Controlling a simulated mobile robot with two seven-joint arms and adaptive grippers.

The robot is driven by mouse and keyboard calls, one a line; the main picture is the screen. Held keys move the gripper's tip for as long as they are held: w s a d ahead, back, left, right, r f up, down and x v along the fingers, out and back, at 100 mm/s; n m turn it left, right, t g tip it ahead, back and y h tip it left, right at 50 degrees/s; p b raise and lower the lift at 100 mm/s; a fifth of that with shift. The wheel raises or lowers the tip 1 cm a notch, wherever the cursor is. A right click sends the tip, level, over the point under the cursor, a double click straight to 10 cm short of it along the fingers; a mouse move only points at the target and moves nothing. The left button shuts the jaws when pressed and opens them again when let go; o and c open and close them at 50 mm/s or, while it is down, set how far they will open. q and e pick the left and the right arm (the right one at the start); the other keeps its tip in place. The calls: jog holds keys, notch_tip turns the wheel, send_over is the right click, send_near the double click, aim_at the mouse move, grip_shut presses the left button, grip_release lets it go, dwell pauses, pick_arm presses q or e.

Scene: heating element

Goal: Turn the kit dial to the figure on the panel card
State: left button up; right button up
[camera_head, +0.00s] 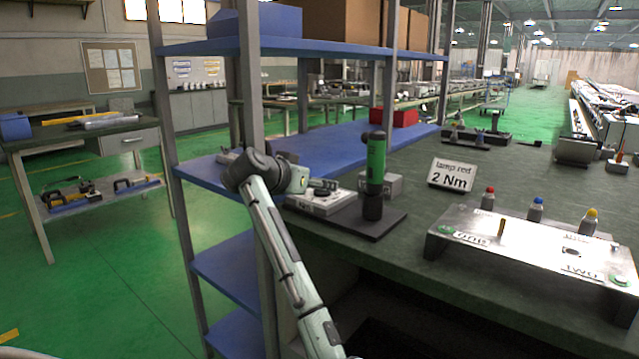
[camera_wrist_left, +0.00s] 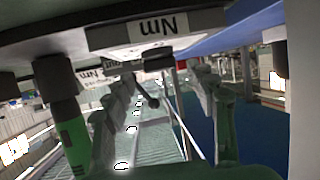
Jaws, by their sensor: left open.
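The kit (camera_head: 322,204) is a pale box with a dark dial (camera_head: 320,194) on the bench's left end. In the left wrist view the picture is upside down; the kit (camera_wrist_left: 130,30) shows "Nm" lettering and the dark dial (camera_wrist_left: 157,56). My left gripper (camera_head: 326,184) is at the kit, close to the dial; its fingers (camera_wrist_left: 165,88) are apart with nothing between them. Contact with the dial cannot be told. The panel card (camera_head: 452,174) reads "lamp red 2 Nm". The dial's setting is too small to read. My right gripper is not in view.
A green and black tool (camera_head: 376,165) stands upright on a dark pad (camera_head: 392,222) right of the kit.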

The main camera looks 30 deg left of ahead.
pick_arm(q)
jog(key=shift+x, duration=1.05)
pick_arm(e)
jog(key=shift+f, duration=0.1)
pick_arm(q)
jog(key=shift+c, duration=0.3)
jog(key=c, duration=1.1)
